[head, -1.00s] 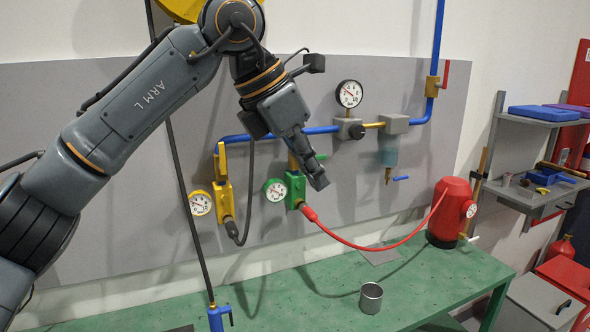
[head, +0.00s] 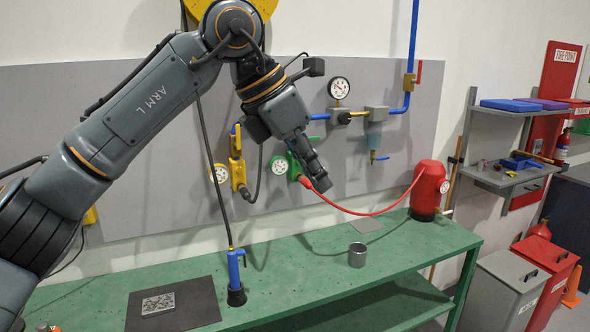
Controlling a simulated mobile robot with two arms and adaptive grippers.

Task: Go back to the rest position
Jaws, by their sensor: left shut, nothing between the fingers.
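My left arm comes in from the left and reaches across in front of the grey wall panel (head: 120,200). My left gripper (head: 322,185) is shut and empty, its fingers pointing down and to the right. In the picture it overlaps the area beside the green valve (head: 295,168) and the red hose (head: 352,211); I cannot tell the gap in depth. The red hose runs from the green valve to the red tank (head: 426,188) on the green bench. My right gripper is not in view.
The green bench (head: 310,262) carries a metal cup (head: 357,255), a blue nozzle (head: 236,270) on a hanging hose and a dark mat (head: 190,302) with a speckled plate (head: 158,303). Shelves (head: 500,118) and bins (head: 505,290) stand at the right.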

